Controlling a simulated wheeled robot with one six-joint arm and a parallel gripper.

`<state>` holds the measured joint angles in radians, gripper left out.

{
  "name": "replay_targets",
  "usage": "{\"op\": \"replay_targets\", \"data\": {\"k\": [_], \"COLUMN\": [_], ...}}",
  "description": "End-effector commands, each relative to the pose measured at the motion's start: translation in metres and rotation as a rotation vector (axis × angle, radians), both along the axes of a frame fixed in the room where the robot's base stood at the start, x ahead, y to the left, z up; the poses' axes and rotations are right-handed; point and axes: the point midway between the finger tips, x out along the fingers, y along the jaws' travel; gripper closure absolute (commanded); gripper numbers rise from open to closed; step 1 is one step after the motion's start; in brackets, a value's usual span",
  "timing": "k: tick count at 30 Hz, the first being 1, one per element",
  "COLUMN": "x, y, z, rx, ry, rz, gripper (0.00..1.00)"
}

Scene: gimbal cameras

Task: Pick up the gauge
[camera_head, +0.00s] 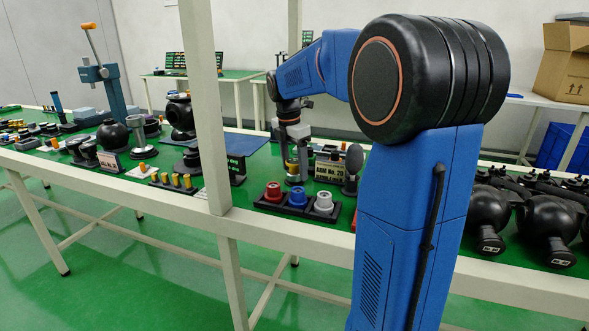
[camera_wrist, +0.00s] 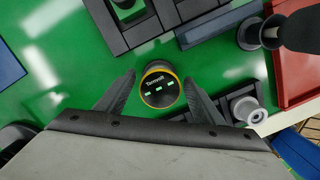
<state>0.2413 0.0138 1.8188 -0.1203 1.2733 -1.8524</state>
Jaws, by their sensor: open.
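The likely gauge (camera_wrist: 160,88) is a round black device with a yellow rim, white lettering and small green lit marks on its face. In the wrist view it stands on the green table top between the two dark fingers of my gripper (camera_wrist: 159,80). In the head view my gripper (camera_head: 297,158) points down over the table, near the sign and coloured knobs. The gauge is hard to make out there.
A black rack with red (camera_head: 272,191), blue (camera_head: 298,195) and white (camera_head: 323,203) knobs stands in front of my gripper. A white post (camera_head: 206,100) rises at the left. Dark blocks (camera_wrist: 185,38) lie beyond the gauge.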

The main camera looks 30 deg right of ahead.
Motion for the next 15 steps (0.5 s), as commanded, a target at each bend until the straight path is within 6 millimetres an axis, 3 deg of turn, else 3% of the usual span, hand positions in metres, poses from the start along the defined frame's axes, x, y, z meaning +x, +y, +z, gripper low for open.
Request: {"op": "replay_targets", "data": {"k": [2,7,15], "x": [0.0000,0.0001,0.0002], "y": [0.0000,0.0000,0.0000], "z": [0.0001,0.0002,0.0010], "rx": [0.000,0.000,0.000], "ry": [0.000,0.000,0.000], "rz": [0.000,0.000,0.000], "gripper": [0.41,0.81,0.81]}}
